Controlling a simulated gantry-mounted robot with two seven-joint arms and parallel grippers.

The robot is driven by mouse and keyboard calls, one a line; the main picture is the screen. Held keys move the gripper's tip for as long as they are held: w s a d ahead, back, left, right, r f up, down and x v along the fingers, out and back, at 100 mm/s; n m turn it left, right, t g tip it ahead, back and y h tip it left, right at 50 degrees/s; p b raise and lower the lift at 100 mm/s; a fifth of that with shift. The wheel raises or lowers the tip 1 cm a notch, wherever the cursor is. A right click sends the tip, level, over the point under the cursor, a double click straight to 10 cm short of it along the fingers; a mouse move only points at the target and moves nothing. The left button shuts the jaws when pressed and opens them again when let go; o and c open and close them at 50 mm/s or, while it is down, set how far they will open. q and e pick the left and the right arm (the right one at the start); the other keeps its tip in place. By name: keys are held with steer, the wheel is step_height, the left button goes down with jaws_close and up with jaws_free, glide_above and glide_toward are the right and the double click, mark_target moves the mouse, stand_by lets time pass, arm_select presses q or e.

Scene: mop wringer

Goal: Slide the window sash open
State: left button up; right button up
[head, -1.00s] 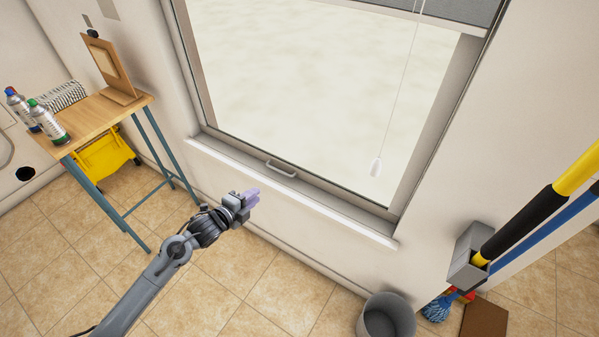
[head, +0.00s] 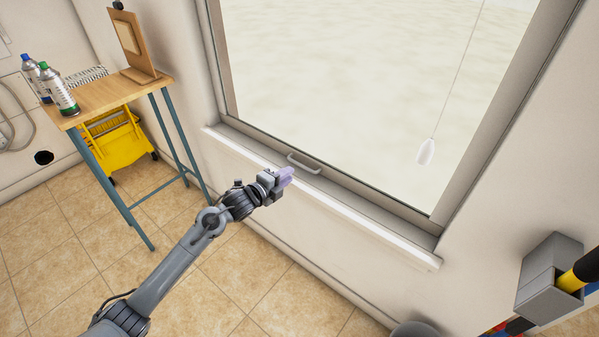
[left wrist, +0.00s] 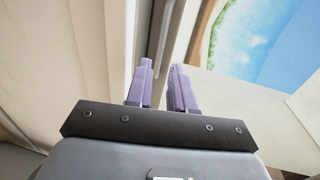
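The window sash (head: 380,203) is a grey frame around a large pale pane, and its lower rail rests at the sill. A small grey bar handle (head: 304,163) is fixed to this lower rail. My left gripper (head: 288,176) has purple fingertips and appears just left of and below the handle, in front of the sill. In the left wrist view its two fingers (left wrist: 163,78) stand apart with nothing seen between them. I cannot make out the handle in that view. My right gripper is not in view.
A white sill (head: 330,204) juts out below the sash. A pull cord with a white weight (head: 426,152) hangs before the pane. A wooden table (head: 118,95) with spray cans stands left, a yellow mop wringer (head: 122,145) behind its legs. A grey wall holder (head: 550,278) is at right.

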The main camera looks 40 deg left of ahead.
mark_target(302, 166)
arm_select(q)
steer(key=b+x, duration=0.2)
steer(key=x, duration=0.4)
steer(key=shift+f+b, duration=0.1)
steer(key=shift+b, duration=0.2)
steer(key=shift+w, duration=0.55)
jaws_close()
